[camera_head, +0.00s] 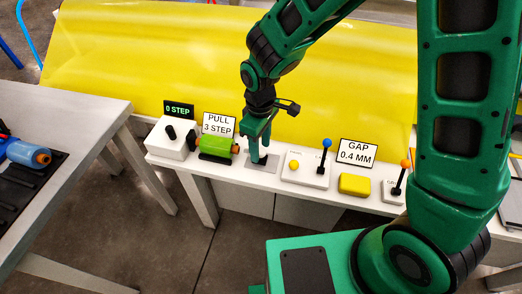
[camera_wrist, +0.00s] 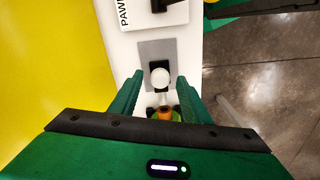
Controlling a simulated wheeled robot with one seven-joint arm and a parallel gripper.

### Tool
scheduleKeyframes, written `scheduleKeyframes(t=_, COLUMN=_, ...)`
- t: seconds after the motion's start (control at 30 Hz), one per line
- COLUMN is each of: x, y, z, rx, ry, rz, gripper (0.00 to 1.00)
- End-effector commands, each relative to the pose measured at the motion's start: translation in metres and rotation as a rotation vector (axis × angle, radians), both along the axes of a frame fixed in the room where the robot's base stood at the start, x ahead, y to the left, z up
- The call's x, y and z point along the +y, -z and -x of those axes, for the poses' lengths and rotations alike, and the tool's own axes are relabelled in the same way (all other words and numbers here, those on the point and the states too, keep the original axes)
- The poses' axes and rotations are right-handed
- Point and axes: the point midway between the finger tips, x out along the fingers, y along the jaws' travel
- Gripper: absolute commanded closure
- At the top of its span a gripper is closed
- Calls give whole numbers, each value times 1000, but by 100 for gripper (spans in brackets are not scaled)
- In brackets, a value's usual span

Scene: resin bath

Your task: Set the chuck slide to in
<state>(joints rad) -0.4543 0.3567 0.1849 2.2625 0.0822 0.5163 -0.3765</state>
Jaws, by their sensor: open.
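The chuck slide appears to be the grey plate (camera_wrist: 150,50) with a dark block and a round white knob (camera_wrist: 160,77), seen from above in the wrist view. In the head view, part of the grey plate (camera_head: 284,161) shows on the white bench, right of the green cylinder; my gripper hides most of the knob. My gripper (camera_head: 259,158) is over the plate, pointing down. In the wrist view, my gripper (camera_wrist: 159,80) is open, with one finger on each side of the knob and a gap at both sides. I cannot tell its height above the plate.
A green cylinder (camera_head: 214,145) with an orange end lies left of the plate. Right of it stand a panel with a yellow button and blue-knobbed lever (camera_head: 326,143), a yellow block (camera_head: 354,184) and an orange-knobbed lever (camera_head: 405,164). Signs (camera_head: 357,152) stand behind.

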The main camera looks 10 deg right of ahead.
Motion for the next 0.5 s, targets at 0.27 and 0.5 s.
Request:
scheduleKeyframes(t=0.27, x=-1, y=26, z=0, rx=1, ry=1, rz=0, gripper=57)
scheduleKeyframes(t=0.5, x=0, y=29, z=0, rx=0, ry=1, rz=0, gripper=57)
